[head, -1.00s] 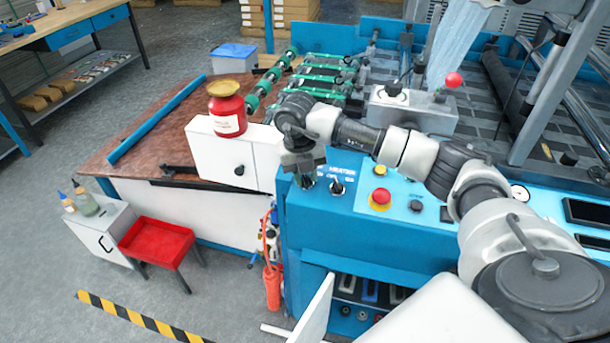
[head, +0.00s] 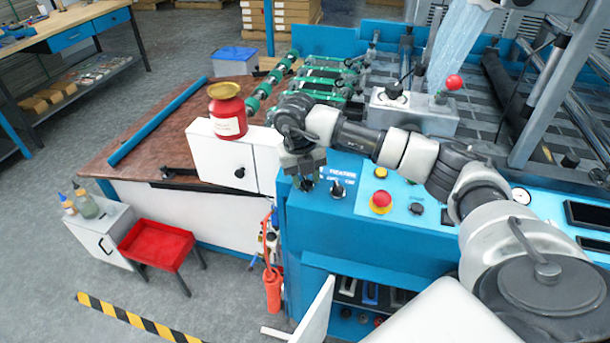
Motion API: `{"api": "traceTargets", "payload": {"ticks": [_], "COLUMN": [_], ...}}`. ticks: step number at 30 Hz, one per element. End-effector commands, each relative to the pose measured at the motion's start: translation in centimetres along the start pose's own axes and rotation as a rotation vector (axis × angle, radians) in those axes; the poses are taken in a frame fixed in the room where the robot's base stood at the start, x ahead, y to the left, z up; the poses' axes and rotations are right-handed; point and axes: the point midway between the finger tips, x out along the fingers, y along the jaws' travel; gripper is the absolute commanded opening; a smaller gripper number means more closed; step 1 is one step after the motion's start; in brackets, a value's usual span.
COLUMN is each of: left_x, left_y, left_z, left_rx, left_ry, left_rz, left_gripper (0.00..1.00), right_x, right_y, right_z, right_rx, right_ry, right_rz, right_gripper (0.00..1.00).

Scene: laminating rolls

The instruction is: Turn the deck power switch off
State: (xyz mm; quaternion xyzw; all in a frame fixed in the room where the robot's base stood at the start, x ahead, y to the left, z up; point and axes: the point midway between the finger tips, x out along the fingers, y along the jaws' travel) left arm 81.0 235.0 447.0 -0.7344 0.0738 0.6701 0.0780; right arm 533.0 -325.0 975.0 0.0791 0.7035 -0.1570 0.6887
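The blue control panel (head: 400,222) of the machine runs along its front edge. My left gripper is not in view.
A red emergency button (head: 381,199), a yellow button (head: 380,173) and a black knob (head: 416,208) sit to the right on the panel. A red jar (head: 227,112) stands on the white box (head: 222,160) to the left. A red-knobbed lever (head: 453,82) rises behind my arm.

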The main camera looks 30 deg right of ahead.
Motion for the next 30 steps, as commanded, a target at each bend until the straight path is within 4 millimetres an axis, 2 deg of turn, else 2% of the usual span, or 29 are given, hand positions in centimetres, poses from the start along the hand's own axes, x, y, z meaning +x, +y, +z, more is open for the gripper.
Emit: {"api": "traceTargets", "payload": {"ticks": [5, 12, 18, 22, 30], "left_x": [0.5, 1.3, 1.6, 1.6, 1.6], "left_y": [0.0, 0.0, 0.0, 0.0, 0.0], "left_z": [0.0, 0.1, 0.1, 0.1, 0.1], "left_rx": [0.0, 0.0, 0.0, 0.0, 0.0], "left_ry": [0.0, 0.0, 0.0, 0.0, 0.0], "left_rz": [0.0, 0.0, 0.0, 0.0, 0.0], "left_gripper": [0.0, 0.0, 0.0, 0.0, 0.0], "right_x": [-2.2, -7.1, -9.9, -10.6, -10.7], "right_y": [0.1, 0.1, 0.0, 0.0, 0.0], "right_z": [0.1, 0.1, 0.1, 0.0, 0.0], "right_rx": [0.001, -0.001, 0.0, 0.001, 0.0], "right_ry": [-0.005, -0.006, -0.003, -0.002, -0.001], "right_rz": [0.004, 0.003, 0.002, 0.002, 0.001], "right_gripper": [0.36, 0.36, 0.36, 0.36, 0.36]}}
